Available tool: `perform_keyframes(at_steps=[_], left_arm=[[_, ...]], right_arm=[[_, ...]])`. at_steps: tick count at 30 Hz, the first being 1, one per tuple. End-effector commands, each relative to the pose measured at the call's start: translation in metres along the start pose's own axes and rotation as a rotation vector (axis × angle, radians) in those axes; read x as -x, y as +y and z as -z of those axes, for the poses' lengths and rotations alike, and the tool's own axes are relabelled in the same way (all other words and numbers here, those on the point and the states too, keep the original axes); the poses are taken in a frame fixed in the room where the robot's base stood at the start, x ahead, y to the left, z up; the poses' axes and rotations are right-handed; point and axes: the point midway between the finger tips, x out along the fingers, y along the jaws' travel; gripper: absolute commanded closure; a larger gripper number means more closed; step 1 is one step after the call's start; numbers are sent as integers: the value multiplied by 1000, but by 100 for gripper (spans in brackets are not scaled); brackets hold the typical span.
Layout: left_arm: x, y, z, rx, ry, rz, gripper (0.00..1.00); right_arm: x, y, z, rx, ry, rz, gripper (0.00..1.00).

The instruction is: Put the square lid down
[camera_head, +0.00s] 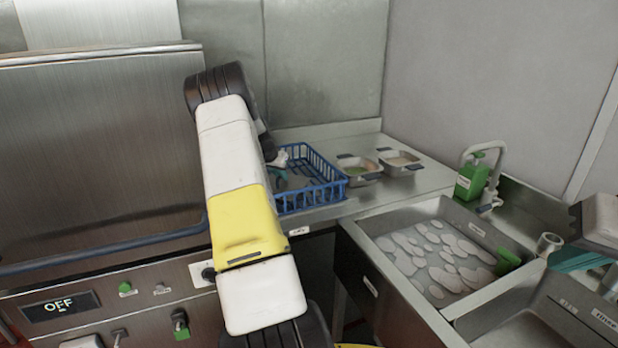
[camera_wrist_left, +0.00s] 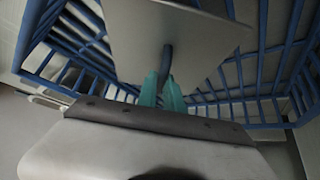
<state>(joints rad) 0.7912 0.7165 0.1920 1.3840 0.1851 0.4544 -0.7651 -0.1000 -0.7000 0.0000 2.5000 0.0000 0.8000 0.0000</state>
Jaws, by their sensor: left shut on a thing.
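The square lid (camera_wrist_left: 205,45) is a grey flat plate with a dark handle (camera_wrist_left: 166,60), seen close up in the left wrist view. My left gripper (camera_wrist_left: 162,90) has teal fingers shut on that handle. The lid is tilted and within the outline of the blue basket (camera_wrist_left: 240,115); I cannot tell whether it touches the basket. In the head view the blue basket (camera_head: 332,192) stands on the steel counter, and my arm hides much of my left gripper (camera_head: 279,174) and the lid. My right gripper (camera_head: 582,260) shows at the right edge, its opening unclear.
Two small metal pans (camera_head: 358,169) (camera_head: 400,162) stand right of the basket. A sink (camera_head: 408,268) with pale discs lies in front right, with a green soap bottle (camera_head: 470,181) and tap (camera_head: 492,180) behind it.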

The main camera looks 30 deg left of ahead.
Motion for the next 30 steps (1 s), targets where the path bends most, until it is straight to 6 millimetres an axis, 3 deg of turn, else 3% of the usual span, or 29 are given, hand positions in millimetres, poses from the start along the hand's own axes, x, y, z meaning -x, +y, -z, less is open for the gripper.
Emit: perform_keyframes(at_steps=[3, 14, 15, 18, 30], left_arm=[[-13, 0, -9, 2, -1, 0, 100], [-17, 0, -11, 1, 0, 0, 100], [-17, 0, -12, 1, 0, 0, 85], [-17, 0, -12, 1, -1, 0, 67], [-11, 0, -9, 1, 1, 1, 67]], right_arm=[[0, 0, 0, 0, 0, 0, 100], [0, 0, 0, 0, 0, 0, 100], [0, 0, 0, 0, 0, 0, 100], [0, 0, 0, 0, 0, 0, 100], [0, 0, 0, 0, 0, 0, 100]])
